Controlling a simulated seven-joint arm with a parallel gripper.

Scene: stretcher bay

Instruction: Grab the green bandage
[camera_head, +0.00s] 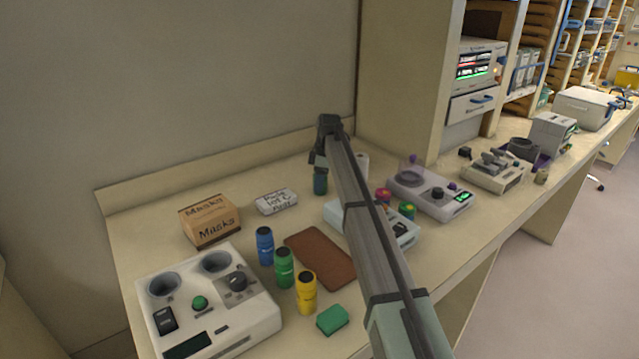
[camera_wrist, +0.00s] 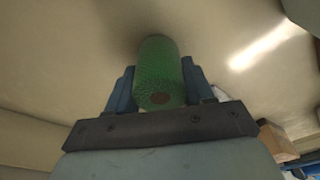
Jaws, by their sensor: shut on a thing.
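The green bandage (camera_wrist: 160,75) is a textured green roll with a brown core in the wrist view. It sits between the two blue fingers of my gripper (camera_wrist: 160,92), which is shut on it. In the head view my gripper (camera_head: 320,165) is over the back of the counter, right of the white labelled box. A small dark blue-green thing (camera_head: 320,184) shows just below it; I cannot tell whether this is the held roll. My arm hides part of the counter behind it.
The counter holds a cardboard masks box (camera_head: 210,220), a white labelled box (camera_head: 276,201), blue (camera_head: 265,245), green (camera_head: 284,268) and yellow (camera_head: 306,293) cylinders, a brown mat (camera_head: 320,257) and a green block (camera_head: 332,319). Devices stand front left (camera_head: 208,305) and right (camera_head: 432,195).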

